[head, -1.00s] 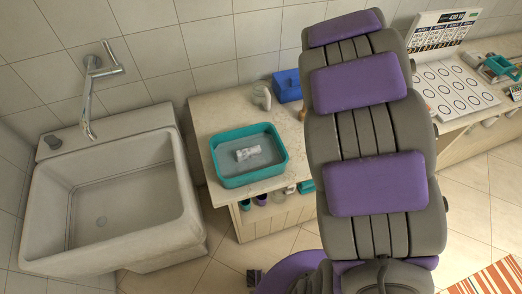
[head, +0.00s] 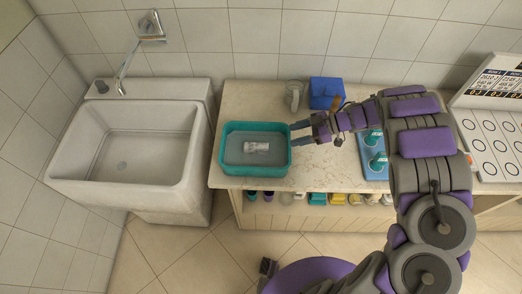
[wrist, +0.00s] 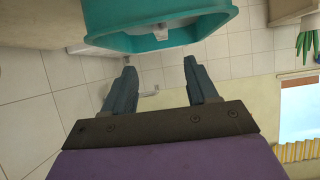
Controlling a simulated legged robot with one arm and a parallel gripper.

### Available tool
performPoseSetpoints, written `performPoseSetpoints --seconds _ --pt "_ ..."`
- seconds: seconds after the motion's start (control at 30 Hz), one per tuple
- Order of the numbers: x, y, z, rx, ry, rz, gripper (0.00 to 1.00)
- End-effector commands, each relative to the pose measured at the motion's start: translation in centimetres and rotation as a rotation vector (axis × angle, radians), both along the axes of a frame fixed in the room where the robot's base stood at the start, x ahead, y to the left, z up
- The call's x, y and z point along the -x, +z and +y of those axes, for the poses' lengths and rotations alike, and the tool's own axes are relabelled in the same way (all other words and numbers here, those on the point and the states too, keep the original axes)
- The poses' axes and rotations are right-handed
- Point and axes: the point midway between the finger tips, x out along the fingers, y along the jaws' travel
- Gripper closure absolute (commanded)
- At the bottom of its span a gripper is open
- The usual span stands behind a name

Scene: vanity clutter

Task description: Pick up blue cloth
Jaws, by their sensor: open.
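I cannot single out a blue cloth for certain. A solid blue, box-like item (head: 326,93) stands at the back of the counter, against the wall. A flat blue piece (head: 372,172) lies under teal items to the right, partly hidden by my arm. My gripper (head: 298,135) is open and empty, its two fingers pointing left at the right side of a teal basin (head: 227,158). In the wrist view the open fingers (wrist: 160,68) show with nothing between them, and the basin (wrist: 220,22) is ahead of them.
A white crumpled or rolled item (head: 257,147) lies inside the basin. A beige-grey object (head: 294,95) stands behind my gripper. A white sink (head: 190,165) is at the left. Several small containers sit on a shelf below the counter (head: 275,184). The front counter strip is clear.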

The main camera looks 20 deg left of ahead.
Motion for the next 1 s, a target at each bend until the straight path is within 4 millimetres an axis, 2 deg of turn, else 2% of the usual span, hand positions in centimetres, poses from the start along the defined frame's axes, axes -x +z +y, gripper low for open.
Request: performPoseSetpoints --seconds 0.17,0.5,0.87,1.0 --pt "0.6 -1.5 2.2 -0.001 0.000 0.003 0.42" --pt "1.9 -4.6 7.9 0.000 -0.002 -0.003 0.42" --pt "2.5 -5.9 10.2 -0.003 -0.003 -0.002 0.42" --pt "3.2 -6.8 12.1 -0.002 -0.002 0.000 0.42"
